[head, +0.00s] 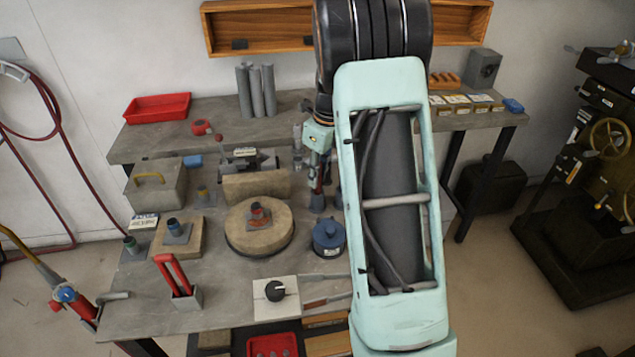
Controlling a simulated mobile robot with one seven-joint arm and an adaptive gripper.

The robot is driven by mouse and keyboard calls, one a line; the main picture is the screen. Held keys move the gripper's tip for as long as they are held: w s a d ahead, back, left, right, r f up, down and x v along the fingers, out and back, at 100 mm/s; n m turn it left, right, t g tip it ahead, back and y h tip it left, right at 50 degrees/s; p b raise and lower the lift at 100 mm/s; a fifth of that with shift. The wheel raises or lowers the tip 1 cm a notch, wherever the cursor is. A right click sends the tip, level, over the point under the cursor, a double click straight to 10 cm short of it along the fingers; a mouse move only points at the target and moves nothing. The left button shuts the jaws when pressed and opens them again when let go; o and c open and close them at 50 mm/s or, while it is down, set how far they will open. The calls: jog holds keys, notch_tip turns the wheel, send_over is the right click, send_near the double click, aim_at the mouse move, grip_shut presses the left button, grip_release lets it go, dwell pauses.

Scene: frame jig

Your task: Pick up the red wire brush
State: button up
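I cannot clearly identify the red wire brush in the head view. A red two-armed tool (174,275) stands upright in a small grey block at the front left of the bench; whether it is the brush is unclear. Thin brownish-grey strips (326,301) lie at the front right of the bench, partly hidden by my arm. My gripper (318,203) points down over the back middle of the bench, left of my arm link and well apart from the red tool. Its fingers are small and dark, and I cannot tell whether they are open or hold anything.
The bench (215,318) is crowded. A round wooden block (260,237) and a blue lidded pot (328,238) stand near my gripper. A white plate with a black knob (275,290) lies in front. A red tray (158,108) sits on the back shelf. My arm hides the right side.

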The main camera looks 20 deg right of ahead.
grip_shut()
